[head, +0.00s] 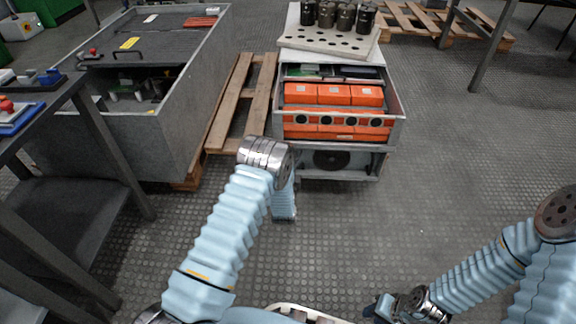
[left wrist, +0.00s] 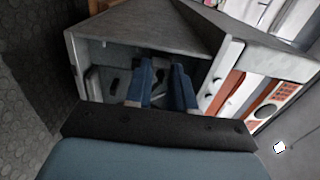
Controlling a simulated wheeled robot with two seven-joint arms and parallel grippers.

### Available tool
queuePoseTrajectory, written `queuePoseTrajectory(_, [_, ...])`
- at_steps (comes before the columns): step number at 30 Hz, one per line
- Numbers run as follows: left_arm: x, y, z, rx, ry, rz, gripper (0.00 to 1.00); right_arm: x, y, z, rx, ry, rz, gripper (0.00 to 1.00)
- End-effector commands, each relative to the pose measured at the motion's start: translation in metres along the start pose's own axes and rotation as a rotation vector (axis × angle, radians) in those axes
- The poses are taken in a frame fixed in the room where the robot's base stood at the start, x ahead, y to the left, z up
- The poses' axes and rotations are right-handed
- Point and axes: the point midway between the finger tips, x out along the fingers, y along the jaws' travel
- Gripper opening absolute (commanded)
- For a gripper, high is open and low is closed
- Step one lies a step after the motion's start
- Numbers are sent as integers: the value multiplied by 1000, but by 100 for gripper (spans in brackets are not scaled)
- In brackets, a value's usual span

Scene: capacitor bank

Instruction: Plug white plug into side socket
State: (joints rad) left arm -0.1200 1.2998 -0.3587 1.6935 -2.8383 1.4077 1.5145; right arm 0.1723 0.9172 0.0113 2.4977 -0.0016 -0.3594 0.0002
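The capacitor bank (head: 395,140) is a grey cabinet with orange units in its open front and a lower compartment holding a dark round part. In the left wrist view, my left gripper (left wrist: 162,72) has two blue fingers spread apart with nothing visible between them. They point into a grey, open compartment of the cabinet (left wrist: 90,50). In the head view my left gripper is hidden behind its arm, in front of the cabinet. My right gripper (head: 381,308) is low at the bottom edge, over the floor, its fingers unclear. I cannot identify the white plug or the side socket.
A wooden pallet (head: 228,110) lies between the cabinet and a large grey bin (head: 185,100). A dark bench (head: 70,92) with small parts stands at the left. Black cylinders (head: 346,17) stand on the perforated board (head: 325,40) atop the cabinet.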

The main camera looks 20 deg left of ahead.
Motion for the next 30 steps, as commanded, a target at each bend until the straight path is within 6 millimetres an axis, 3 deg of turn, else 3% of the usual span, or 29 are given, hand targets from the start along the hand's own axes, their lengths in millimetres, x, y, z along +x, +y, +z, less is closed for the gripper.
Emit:
queuePoseTrajectory(1, [0, 0, 0, 0, 0, 1, 31, 0, 0, 0, 0, 0, 0, 31])
queuePoseTrajectory(5, [0, 0, 0, 0, 0, 1, 51, 0, 0, 0, 0, 0, 0, 31])
queuePoseTrajectory(17, [-8, 0, 0, 0, 0, 2, 52, -2, -1, 2, -2, -7, -1, 31])
queuePoseTrajectory(30, [-107, 0, -1, 1, 2, 4, 52, -16, -7, 2, -2, -12, -1, 31])
